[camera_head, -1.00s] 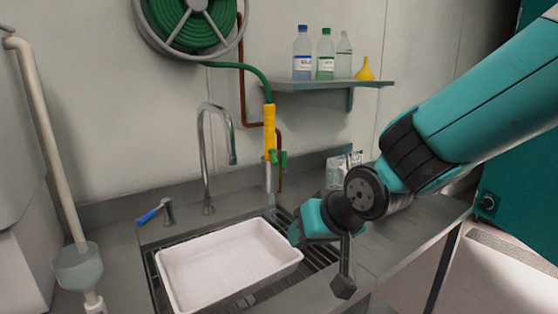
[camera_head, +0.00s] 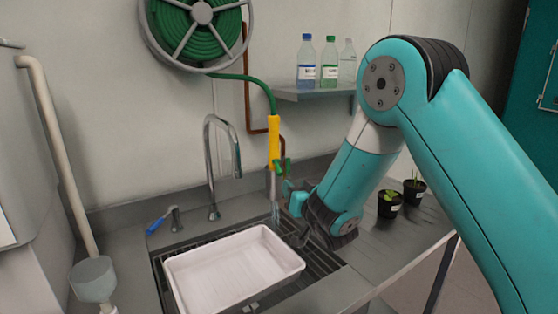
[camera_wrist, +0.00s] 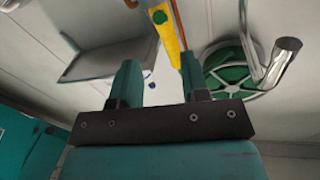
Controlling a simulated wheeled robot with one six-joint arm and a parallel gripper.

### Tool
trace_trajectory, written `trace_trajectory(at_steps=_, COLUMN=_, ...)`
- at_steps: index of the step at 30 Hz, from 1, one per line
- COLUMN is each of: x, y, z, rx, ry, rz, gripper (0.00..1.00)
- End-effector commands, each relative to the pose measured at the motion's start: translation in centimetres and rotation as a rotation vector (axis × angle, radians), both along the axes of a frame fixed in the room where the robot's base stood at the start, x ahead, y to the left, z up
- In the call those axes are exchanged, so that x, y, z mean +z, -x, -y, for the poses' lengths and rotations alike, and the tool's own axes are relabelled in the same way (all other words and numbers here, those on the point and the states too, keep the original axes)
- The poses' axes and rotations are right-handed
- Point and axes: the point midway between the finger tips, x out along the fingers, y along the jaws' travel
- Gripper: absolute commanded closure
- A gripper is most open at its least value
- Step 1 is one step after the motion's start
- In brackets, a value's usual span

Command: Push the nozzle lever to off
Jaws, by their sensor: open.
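The yellow nozzle (camera_head: 274,143) hangs upright from the green hose above the sink, with its green lever (camera_head: 285,166) on the right side near its lower end. A pale streak (camera_head: 275,210) below it looks like running water. My gripper (camera_head: 290,190) is just below and right of the lever, partly hidden by my arm. In the wrist view, my gripper (camera_wrist: 160,78) is open and empty, its two teal fingers pointing up toward the yellow nozzle (camera_wrist: 167,38). Contact with the lever cannot be told.
A white tray (camera_head: 170,270) sits on the sink grating. A metal faucet (camera_head: 211,165) and a blue-handled tap (camera_head: 163,220) stand left. A shelf (camera_head: 315,94) with bottles is above right. Two potted plants (camera_head: 390,204) (camera_head: 413,190) stand on the right counter.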

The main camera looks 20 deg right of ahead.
Motion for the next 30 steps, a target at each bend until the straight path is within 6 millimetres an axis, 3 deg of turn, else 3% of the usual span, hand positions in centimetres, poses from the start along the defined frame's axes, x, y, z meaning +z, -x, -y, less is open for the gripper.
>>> trace_trajectory(at_steps=1, x=0.8, y=-1.1, z=0.0, rx=-0.002, ry=-0.001, rz=-0.001, gripper=0.58)
trace_trajectory(at_steps=9, x=0.4, y=-7.0, z=-0.8, rx=-0.002, ry=-0.001, rz=0.001, gripper=0.58)
trace_trajectory(at_steps=15, x=0.1, y=-10.2, z=-1.2, rx=-0.001, ry=0.000, rz=0.000, gripper=0.58)
trace_trajectory(at_steps=21, x=0.0, y=-11.7, z=-1.5, rx=0.000, ry=-0.001, rz=-0.001, gripper=0.58)
trace_trajectory(at_steps=30, x=0.0, y=-11.8, z=-1.5, rx=0.000, ry=0.000, rz=-0.002, gripper=0.58)
